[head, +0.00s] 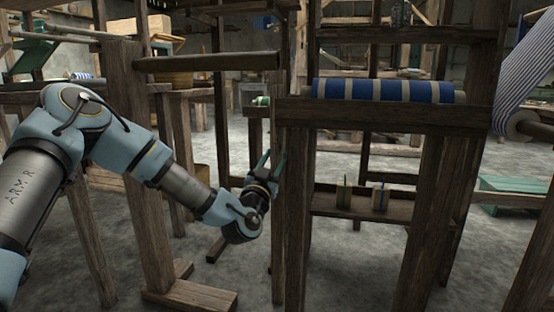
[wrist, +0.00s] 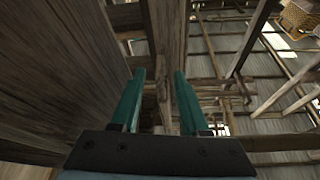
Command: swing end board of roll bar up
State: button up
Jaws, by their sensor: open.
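A roll of blue cloth with pale stripes (head: 385,90) lies along the top of the wooden loom frame in the head view. An upright wooden board (head: 291,200) stands at the frame's left end, just right of my gripper (head: 270,160). I cannot tell for sure whether it is the end board. My gripper is open, with its two green fingers pointing up. In the wrist view, a narrow wooden piece (wrist: 166,45) shows beyond and between the fingertips of my gripper (wrist: 157,85). I see no clear contact, and the gap looks empty.
A large wooden surface (wrist: 50,60) fills the left of the wrist view, close to the left finger. A thick horizontal beam (head: 207,62) and a heavy post (head: 150,180) stand behind my arm. A low shelf (head: 360,205) holds two small blocks. Grey floor shows between the frames.

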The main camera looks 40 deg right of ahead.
jog(key=shift+x, duration=1.15)
jog(key=shift+f, duration=0.1)
grip_shut()
dwell(0.5)
